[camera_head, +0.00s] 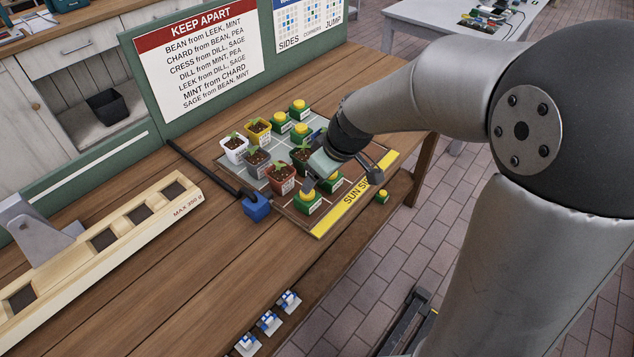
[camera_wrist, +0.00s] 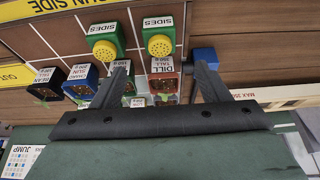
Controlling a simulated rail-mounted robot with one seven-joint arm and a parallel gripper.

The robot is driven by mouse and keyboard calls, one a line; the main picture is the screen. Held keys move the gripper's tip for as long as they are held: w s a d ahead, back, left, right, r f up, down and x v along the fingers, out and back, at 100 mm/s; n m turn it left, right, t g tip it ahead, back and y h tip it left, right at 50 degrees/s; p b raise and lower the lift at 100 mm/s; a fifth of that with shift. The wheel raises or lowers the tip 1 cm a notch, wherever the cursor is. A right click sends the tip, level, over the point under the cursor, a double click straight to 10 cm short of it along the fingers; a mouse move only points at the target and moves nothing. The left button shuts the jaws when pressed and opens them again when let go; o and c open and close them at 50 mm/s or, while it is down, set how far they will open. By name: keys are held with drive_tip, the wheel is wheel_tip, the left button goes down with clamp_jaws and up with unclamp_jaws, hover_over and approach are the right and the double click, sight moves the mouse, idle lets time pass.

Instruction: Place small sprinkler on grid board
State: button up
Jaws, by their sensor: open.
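Green sprinklers with round yellow tops stand on the grid board (camera_head: 332,220). One sprinkler (camera_head: 307,203) is at its near front corner, and another (camera_head: 331,184) is beside it. In the wrist view two sprinklers, left (camera_wrist: 103,41) and right (camera_wrist: 159,37), carry the label SIDES. More stand at the back of the board, including one sprinkler (camera_head: 299,109). One sprinkler (camera_head: 382,197) sits off the board, past its yellow edge. My gripper (camera_head: 343,176) is low over the board, fingers apart, nothing visibly held. The wrist view shows it open (camera_wrist: 163,88) around a DILL pot's image position; contact is unclear.
Potted seedlings fill several cells, among them a white pot (camera_head: 234,149) and a red pot (camera_head: 282,178). A blue block (camera_head: 257,207) on a dark bar lies left of the board. Small blue-white pieces (camera_head: 268,322) line the front ledge. A wooden weighing rack (camera_head: 120,235) stands left.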

drive_tip(key=s+d+m+g+h, duration=0.1)
drive_tip(key=s+d+m, duration=0.3)
drive_tip(key=s, duration=0.6)
drive_tip(key=s+d+m+g+h, duration=0.1)
drive_tip(key=s+d+m, duration=0.4)
drive_tip(key=s, duration=0.6)
drive_tip(key=shift+d+r+g+h, duration=0.4)
drive_tip(key=shift+d+r+h, duration=0.05)
drive_tip(key=shift+d+h, duration=0.15)
idle(0.4)
